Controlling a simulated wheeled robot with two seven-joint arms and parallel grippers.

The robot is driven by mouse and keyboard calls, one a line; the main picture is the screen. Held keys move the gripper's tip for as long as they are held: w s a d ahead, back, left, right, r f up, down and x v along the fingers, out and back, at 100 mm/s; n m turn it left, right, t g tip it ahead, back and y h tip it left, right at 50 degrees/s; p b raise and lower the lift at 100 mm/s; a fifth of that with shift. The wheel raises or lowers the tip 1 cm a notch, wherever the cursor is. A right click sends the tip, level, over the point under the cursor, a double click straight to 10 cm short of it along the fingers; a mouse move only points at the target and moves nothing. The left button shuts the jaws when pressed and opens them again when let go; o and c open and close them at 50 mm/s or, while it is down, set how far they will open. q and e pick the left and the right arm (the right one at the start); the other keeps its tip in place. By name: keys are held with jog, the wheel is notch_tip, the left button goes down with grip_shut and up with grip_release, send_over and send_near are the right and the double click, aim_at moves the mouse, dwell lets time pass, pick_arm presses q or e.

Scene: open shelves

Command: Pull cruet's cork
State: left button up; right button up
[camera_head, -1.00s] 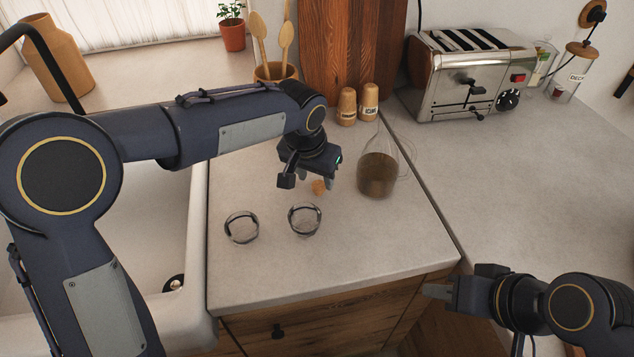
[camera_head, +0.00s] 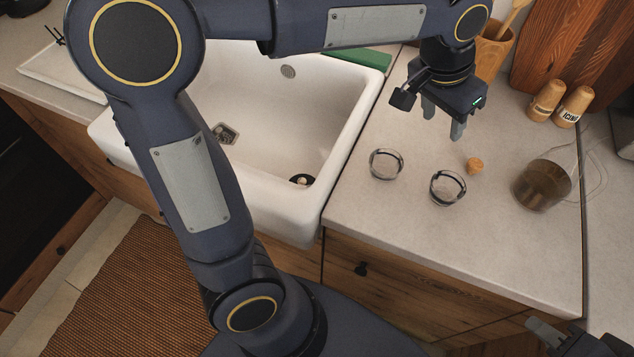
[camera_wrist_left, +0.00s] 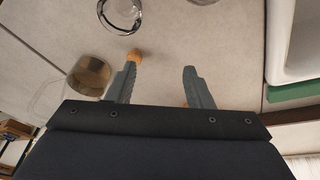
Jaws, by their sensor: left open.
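The glass cruet (camera_head: 545,183) with dark liquid stands on the counter at the right in the head view. Its clear neck is faint, and I see no cork in it. The cork (camera_head: 474,166) lies on the counter left of the cruet. My left gripper (camera_head: 442,120) is open and empty, raised above the counter, up and left of the cork. In the left wrist view the cruet (camera_wrist_left: 88,76) is at the left. The cork (camera_wrist_left: 135,55) there shows partly behind one fingertip. My right gripper (camera_head: 542,332) is at the bottom right, partly cut off.
Two small glass bowls (camera_head: 386,164) (camera_head: 448,187) stand near the cork. Two wooden shakers (camera_head: 546,100) (camera_head: 574,106) stand behind the cruet. A white sink (camera_head: 348,150) lies left of the counter. A utensil pot (camera_head: 492,55) is behind my left gripper.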

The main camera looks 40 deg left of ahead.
pick_arm(q)
jog(key=s+a+f+n+h, duration=0.1)
jog(key=s+a+n, duration=0.2)
jog(key=s+a, duration=0.7)
jog(key=s+a+f+n+t, duration=0.1)
jog(key=s+f, duration=0.1)
jog(key=s, duration=0.1)
jog(key=s+f+n, duration=0.1)
jog(key=s+f, duration=0.1)
jog(key=s, duration=0.2)
jog(key=s+a+f+t, duration=0.1)
jog(key=s+f, duration=0.1)
jog(key=s, duration=0.1)
jog(key=shift+s+a+n+t+h, duration=0.2)
jog(key=shift+a+n+t+h, duration=0.1)
jog(key=shift+a+n+h, duration=0.1)
jog(key=shift+s+d+f, duration=0.1)
jog(key=shift+s+f, duration=0.2)
jog(key=shift+f, duration=0.05)
